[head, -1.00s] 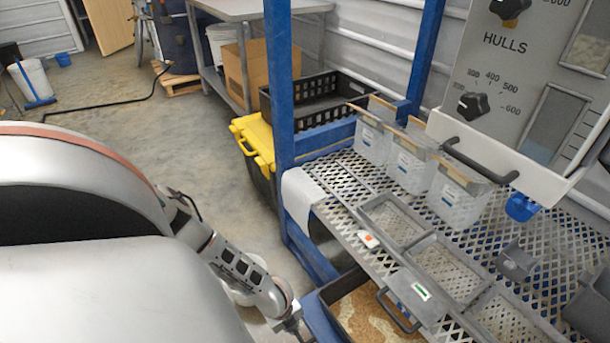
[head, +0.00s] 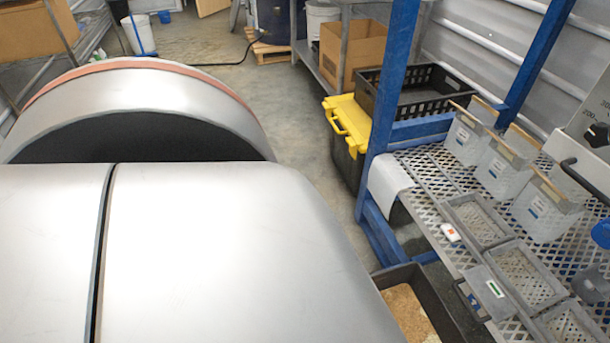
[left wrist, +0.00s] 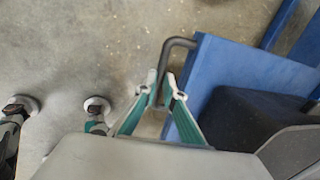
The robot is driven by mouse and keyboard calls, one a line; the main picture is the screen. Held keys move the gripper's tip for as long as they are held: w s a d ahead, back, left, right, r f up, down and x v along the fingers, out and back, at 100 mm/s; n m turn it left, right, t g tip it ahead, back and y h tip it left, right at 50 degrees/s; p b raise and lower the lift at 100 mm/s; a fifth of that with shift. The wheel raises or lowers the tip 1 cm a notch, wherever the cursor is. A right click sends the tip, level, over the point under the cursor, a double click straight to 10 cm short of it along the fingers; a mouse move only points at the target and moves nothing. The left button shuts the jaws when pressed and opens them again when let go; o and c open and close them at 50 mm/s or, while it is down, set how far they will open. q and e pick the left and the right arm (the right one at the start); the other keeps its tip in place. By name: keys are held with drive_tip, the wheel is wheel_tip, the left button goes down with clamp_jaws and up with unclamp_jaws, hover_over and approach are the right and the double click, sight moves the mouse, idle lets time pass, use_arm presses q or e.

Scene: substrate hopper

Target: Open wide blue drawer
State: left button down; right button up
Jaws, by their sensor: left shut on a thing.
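In the left wrist view, a blue panel (left wrist: 235,72), which looks like the drawer front, has a dark bar handle (left wrist: 178,43) on its left side. My left gripper (left wrist: 162,88) has its two pale-tipped fingers on either side of the handle bar and is shut on it. A dark box-like shape (left wrist: 235,118) lies against the panel; whether it is the drawer's inside I cannot tell. In the head view my left gripper and the drawer front are hidden behind my body.
A black tray of brown substrate (head: 382,281) sits low under the mesh shelf (head: 425,180). Clear bins (head: 498,168) stand on the shelf. A blue post (head: 388,110) and a yellow-lidded box (head: 348,122) stand at the left end. The concrete floor (head: 300,160) beside them is clear.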

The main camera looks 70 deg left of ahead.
use_arm(q)
drive_tip(key=shift+s+f, duration=0.1)
drive_tip(key=shift+s, duration=0.4)
use_arm(e)
drive_tip(key=shift+s, duration=0.25)
use_arm(q)
drive_tip(key=c, duration=2.1)
unclamp_jaws()
drive_tip(key=shift+c, duration=0.2)
drive_tip(key=shift+w, duration=0.1)
use_arm(e)
drive_tip(key=shift+f, duration=0.1)
use_arm(q)
wheel_tip(320, 180, up, 12)
drive_tip(key=s, duration=0.2)
